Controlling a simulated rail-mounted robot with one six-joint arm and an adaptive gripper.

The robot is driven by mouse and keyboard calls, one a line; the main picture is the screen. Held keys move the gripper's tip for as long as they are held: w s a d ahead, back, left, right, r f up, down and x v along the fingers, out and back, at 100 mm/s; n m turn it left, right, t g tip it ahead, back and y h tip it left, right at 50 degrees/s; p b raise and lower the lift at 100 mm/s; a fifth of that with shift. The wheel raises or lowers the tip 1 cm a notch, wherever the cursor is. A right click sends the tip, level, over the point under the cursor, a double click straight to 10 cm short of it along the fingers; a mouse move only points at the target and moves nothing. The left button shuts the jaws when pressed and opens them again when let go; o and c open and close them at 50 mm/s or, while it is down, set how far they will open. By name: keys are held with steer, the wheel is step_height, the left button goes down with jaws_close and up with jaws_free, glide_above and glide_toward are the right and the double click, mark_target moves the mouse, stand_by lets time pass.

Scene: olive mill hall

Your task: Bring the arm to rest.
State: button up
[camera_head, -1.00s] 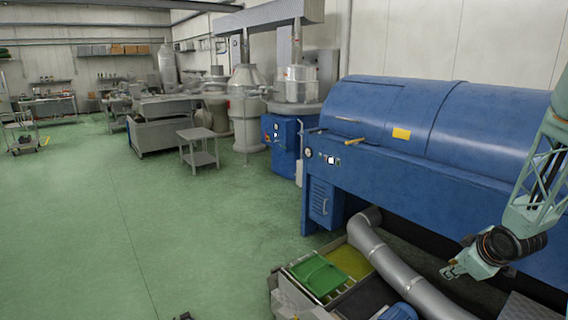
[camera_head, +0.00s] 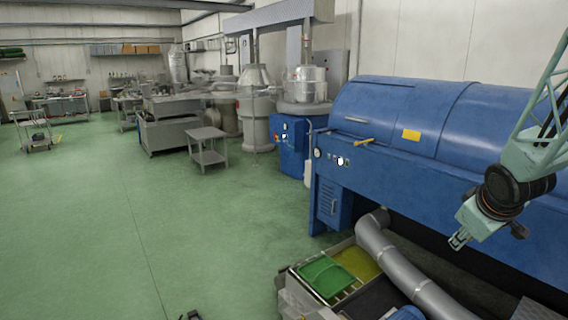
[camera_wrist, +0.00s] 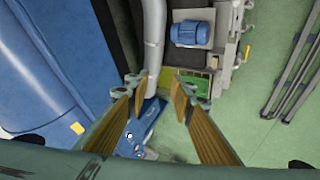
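My gripper (camera_head: 458,241) is at the right in the head view, pointing down and left in front of the blue drum machine (camera_head: 440,130). It is above the floor unit with the grey pipe. In the wrist view, the two fingers of my gripper (camera_wrist: 163,88) stand apart with tan pads facing each other. Nothing is between them, so it is open and empty.
The thick grey pipe (camera_head: 390,262) runs beside a green tray (camera_head: 326,277) below my arm. A blue motor (camera_wrist: 192,33) shows in the wrist view. A small grey table (camera_head: 207,146) stands farther back. Open green floor (camera_head: 100,220) lies to the left.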

steer(key=s+a+r+m, duration=0.3)
steer(key=s+a+r, duration=1.2)
steer(key=s+r, duration=0.1)
steer(key=s+a+r+m+y, duration=0.1)
steer(key=s+a, duration=0.4)
steer(key=s, duration=0.3)
steer(key=s+a+r+g+y, duration=0.1)
steer(key=s+a, duration=0.4)
steer(key=s, duration=0.4)
steer(key=s+a+m+y, duration=0.1)
steer(key=s+a, duration=0.5)
steer(key=s, duration=0.2)
step_height(320, 180, down, 25)
steer(key=w+g+b, duration=0.1)
steer(key=b, duration=2)
steer(key=shift+w+d+g+b, duration=0.15)
steer(key=shift+w+g+b, duration=0.15)
steer(key=shift+g+b, duration=0.1)
steer(key=shift+r, duration=0.1)
